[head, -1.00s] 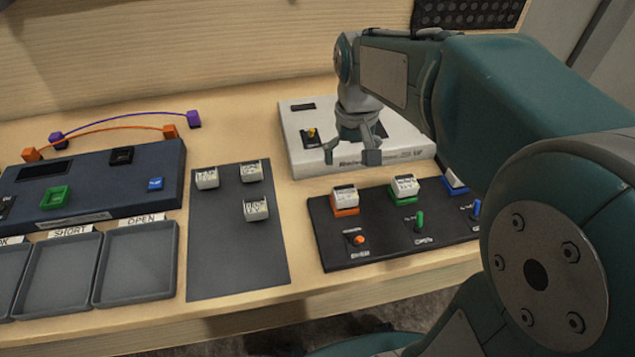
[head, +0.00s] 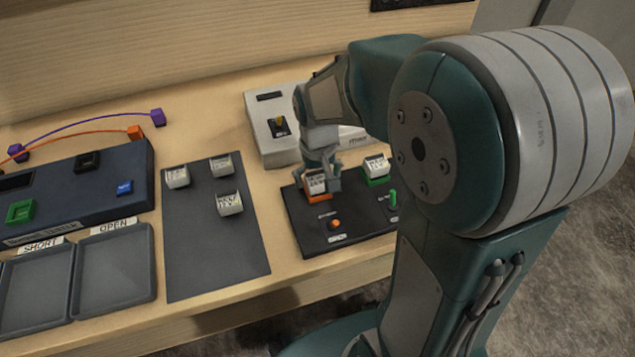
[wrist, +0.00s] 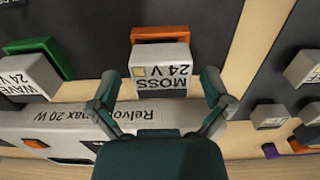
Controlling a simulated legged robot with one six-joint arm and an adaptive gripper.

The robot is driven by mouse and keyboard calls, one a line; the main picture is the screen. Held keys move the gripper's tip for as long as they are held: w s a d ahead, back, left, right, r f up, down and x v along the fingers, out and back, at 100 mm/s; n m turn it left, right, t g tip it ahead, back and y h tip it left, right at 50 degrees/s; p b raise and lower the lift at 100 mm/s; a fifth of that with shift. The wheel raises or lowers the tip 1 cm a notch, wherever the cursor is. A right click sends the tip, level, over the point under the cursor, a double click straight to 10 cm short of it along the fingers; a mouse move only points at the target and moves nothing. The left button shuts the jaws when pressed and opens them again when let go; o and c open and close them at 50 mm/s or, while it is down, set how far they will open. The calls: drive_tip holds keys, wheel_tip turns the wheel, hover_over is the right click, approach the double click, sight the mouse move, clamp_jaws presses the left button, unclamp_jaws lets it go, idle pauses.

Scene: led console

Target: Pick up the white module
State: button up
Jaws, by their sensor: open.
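A white module (head: 316,185) labelled "MOSS 24 V" sits in the orange socket (head: 318,197) on the black console panel (head: 335,222). In the wrist view this module (wrist: 160,68) is upside down, with the orange socket (wrist: 160,34) behind it. My gripper (head: 321,174) is open and low over this module in the head view. In the wrist view my gripper (wrist: 160,92) has its fingertips on either side of the module's near end. Contact cannot be told. Other white modules stand in the green socket (head: 376,168) and on the dark mat (head: 215,265).
A light grey supply box (head: 265,140) stands behind the panel. An orange knob (head: 335,224) and a green switch (head: 393,199) are in front of the sockets. A dark blue tester (head: 105,195) and grey trays (head: 115,270) lie left. The front of the mat is bare.

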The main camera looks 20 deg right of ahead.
drive_tip(key=shift+a, duration=0.15)
drive_tip(key=c, duration=1.1)
drive_tip(key=shift+c, duration=0.2)
